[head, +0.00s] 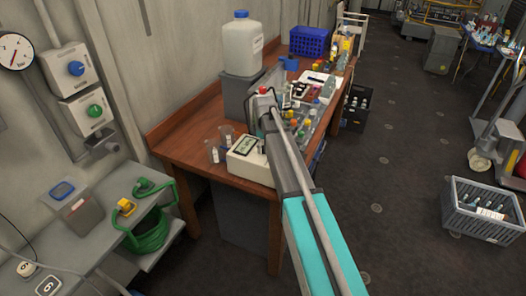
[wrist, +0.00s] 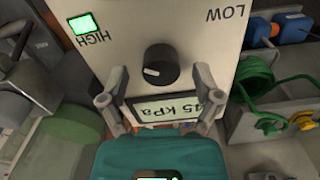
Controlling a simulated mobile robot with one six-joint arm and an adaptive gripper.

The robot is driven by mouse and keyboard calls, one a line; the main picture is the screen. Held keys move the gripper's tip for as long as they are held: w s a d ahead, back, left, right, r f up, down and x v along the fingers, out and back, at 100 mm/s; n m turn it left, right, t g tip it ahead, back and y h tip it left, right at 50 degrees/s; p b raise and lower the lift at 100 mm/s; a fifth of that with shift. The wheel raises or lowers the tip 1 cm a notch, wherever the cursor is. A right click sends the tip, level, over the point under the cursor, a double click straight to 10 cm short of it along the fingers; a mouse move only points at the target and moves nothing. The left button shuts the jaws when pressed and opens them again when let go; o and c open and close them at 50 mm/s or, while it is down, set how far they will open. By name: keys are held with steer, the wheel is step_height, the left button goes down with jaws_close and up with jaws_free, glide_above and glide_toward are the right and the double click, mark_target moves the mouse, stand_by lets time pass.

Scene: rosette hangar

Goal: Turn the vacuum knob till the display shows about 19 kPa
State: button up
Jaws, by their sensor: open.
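The vacuum unit (head: 257,173) is a cream box with a screen, at the near end of the wooden bench. In the wrist view its panel (wrist: 205,45) shows upside down, with HIGH at left and LOW at right. The dark round knob (wrist: 158,65) has a white mark pointing to the picture's lower left. The display (wrist: 165,108) seems to read 45 kPa; a finger covers one end. A green light (wrist: 83,25) is lit by HIGH. My gripper (wrist: 160,98) is open, its fingers apart on either side of the display, not around the knob.
A white jug (head: 242,47) on a grey block, a blue crate (head: 309,41) and several bottles crowd the bench behind the unit. Two small beakers (head: 219,148) stand left of it. A green hose coil (head: 148,232) hangs by the grey shelf. The floor at right is partly clear.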

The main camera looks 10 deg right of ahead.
steer(key=shift+f, duration=0.3)
steer(key=c, duration=1)
steer(key=shift+a, duration=0.25)
jaws_close()
steer(key=shift+d, duration=0.2)
